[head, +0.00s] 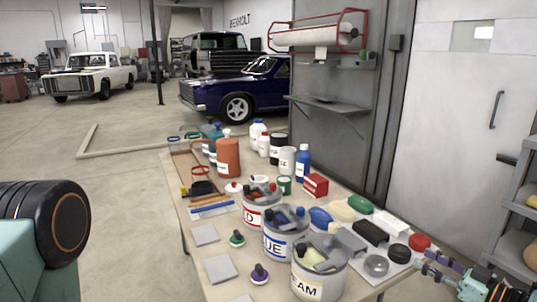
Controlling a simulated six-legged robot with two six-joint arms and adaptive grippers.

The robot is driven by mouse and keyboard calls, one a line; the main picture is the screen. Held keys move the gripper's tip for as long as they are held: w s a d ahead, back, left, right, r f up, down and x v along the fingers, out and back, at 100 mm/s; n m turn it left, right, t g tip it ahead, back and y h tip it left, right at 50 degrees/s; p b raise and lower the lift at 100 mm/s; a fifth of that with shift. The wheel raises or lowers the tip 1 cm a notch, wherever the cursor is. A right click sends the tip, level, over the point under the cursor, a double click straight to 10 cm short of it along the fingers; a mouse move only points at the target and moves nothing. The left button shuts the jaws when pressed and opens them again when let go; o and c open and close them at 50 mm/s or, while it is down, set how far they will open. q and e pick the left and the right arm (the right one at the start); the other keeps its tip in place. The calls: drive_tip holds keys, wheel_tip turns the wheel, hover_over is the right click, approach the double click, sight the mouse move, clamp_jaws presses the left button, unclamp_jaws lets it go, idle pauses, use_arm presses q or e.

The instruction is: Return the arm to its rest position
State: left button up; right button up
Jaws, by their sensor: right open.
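My right gripper (434,270) shows at the lower right, at the right-hand end of the table (185,228). Its fingers are apart and nothing is between them. It is close to a red round item (419,242) and a clear round item (376,265); I cannot tell whether it touches anything. The rest of the right arm runs off the lower right. My left gripper is out of view; a teal and black part of my own body fills the lower left.
The table holds several paint cans, including one marked RED (262,217), plus bottles, sponges and stamps. A grey shelf rack (513,215) stands close to my right arm. A grey wall panel (345,110) is behind the table. Open floor (120,200) lies to the left.

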drive_tip(key=s+a+f+m+g+h, duration=0.3)
drive_tip(key=s+a+f+m, duration=0.15)
drive_tip(key=a+f, duration=0.35)
drive_tip(key=s+a+f+m+g+h, duration=0.3)
drive_tip(key=s+a+f+h, duration=0.15)
drive_tip(key=f, duration=0.45)
drive_tip(key=s+a+f+g, duration=0.1)
drive_tip(key=s+a+g, duration=0.2)
drive_tip(key=s, duration=0.7)
drive_tip(key=s+a+g+h+b, duration=0.1)
drive_tip(key=s+a+g, duration=0.2)
drive_tip(key=s, duration=0.7)
drive_tip(key=s+a+f+g+b, duration=0.1)
drive_tip(key=s+a+g, duration=0.2)
drive_tip(key=s, duration=0.7)
drive_tip(key=shift+f+n, duration=0.35)
drive_tip(key=shift+n, duration=0.1)
drive_tip(key=shift+a+h, duration=0.1)
drive_tip(key=shift+h, duration=0.15)
drive_tip(key=shift+w+a, duration=0.1)
